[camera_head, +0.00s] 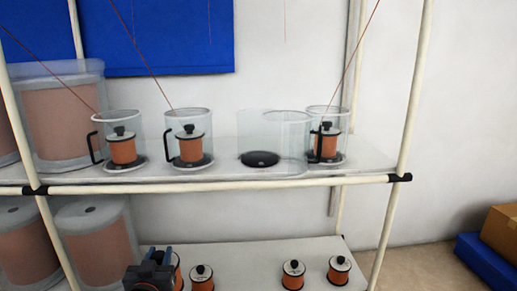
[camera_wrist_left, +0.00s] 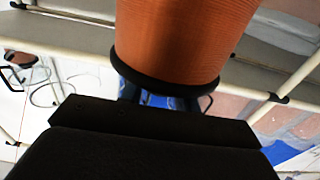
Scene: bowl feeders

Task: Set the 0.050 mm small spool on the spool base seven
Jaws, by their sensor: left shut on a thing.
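My left gripper (camera_head: 161,258) is at the bottom left of the head view, by the lower shelf, with blue fingers. In the left wrist view its fingers (camera_wrist_left: 160,98) are shut on a copper-orange small spool (camera_wrist_left: 183,42) with a black flange. The spool fills the upper middle, its far end cut off. In the head view an orange spool (camera_head: 178,277) shows partly behind the gripper. No size or base number is readable. My right gripper is not in view.
On the upper shelf (camera_head: 222,178), several clear cups hold spools, such as one at left (camera_head: 123,150). Thin red wires run up from them. Several loose spools (camera_head: 293,274) stand on the lower shelf. Pale frame posts (camera_head: 402,150) bound the rack. Large drums (camera_head: 67,115) stand at left.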

